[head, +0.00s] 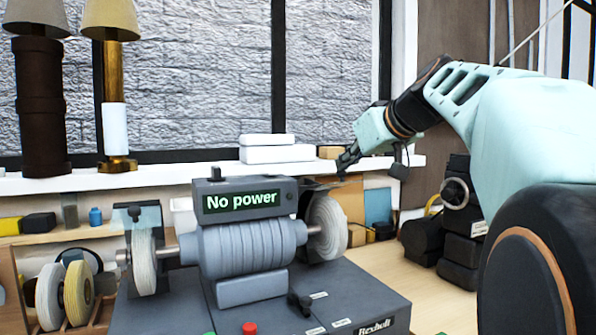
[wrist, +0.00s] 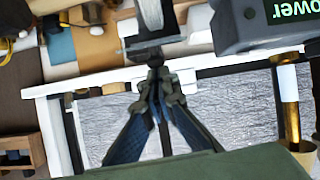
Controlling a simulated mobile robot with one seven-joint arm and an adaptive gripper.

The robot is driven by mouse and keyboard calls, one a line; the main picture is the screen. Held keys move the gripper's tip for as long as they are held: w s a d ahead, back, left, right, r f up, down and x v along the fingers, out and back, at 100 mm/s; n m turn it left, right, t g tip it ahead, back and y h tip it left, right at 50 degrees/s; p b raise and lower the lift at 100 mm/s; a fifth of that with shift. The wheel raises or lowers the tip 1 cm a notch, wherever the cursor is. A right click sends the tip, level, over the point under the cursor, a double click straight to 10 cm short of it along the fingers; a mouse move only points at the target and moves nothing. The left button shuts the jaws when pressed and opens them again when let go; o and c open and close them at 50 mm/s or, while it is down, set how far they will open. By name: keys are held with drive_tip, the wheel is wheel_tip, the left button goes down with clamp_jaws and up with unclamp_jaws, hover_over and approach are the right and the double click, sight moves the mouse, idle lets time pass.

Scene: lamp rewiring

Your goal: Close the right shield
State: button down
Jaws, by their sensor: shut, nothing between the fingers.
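The grinding machine (head: 245,245) stands on a grey base, with a white wheel at each end. The right shield (head: 318,186) is a dark plate above the right wheel (head: 328,225) and looks tilted up, mostly clear of the wheel's face. My gripper (head: 343,176) points down just right of and behind this shield. In the wrist view my gripper (wrist: 156,74) is shut and empty, its tips close to the shield's edge (wrist: 150,44). I cannot tell whether they touch it.
The left shield (head: 138,215) hangs by the left wheel (head: 144,262). The display box (head: 241,200) reads "No power". A window sill with white boxes (head: 275,154) and lamps (head: 112,90) runs behind.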

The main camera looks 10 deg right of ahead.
sight(343, 181)
drive_tip(key=s+f+t+b, duration=0.1)
drive_tip(key=b, duration=0.2)
drive_tip(key=shift+d+f, duration=0.1)
drive_tip(key=shift+f, duration=0.2)
drive_tip(key=s+f+b, duration=0.1)
drive_tip(key=b, duration=0.2)
drive_tip(key=shift+d+f+b, duration=0.1)
drive_tip(key=shift+f+b, duration=0.2)
drive_tip(key=shift+b, duration=0.1)
drive_tip(key=shift+s+f+b, duration=0.2)
drive_tip(key=shift+f+b, duration=0.3)
drive_tip(key=shift+b, duration=0.05)
drive_tip(key=shift+s+f+b, duration=0.2)
drive_tip(key=shift+f+b, duration=0.25)
drive_tip(key=shift+b, duration=0.1)
wheel_tip(343, 181, up, 10)
drive_tip(key=shift+s+d, duration=0.1)
